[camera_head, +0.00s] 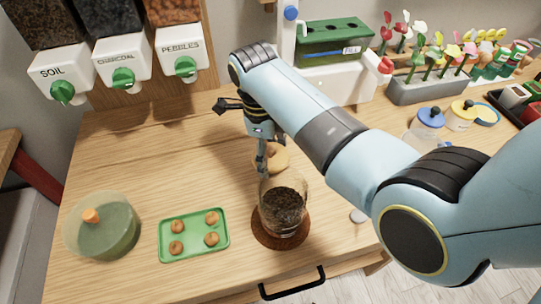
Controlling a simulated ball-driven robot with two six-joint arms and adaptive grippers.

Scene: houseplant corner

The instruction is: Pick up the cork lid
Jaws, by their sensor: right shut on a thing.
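The cork lid (279,158) is a tan round piece just behind the glass jar. My right gripper (262,164) points down at its left side and is shut on it. The gripper and the jar hide part of the lid, and I cannot tell whether it touches the table. The open glass jar (284,212) holds dark soil and stands upright on a round brown mat (263,238). My left gripper is not in view.
A green tray (167,252) with several small brown balls lies left of the jar, and a green-tinted round container (108,240) stands farther left. Soil, charcoal and pebble dispensers (120,55) hang at the back left. A planter of flower picks (425,88) stands at the back right.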

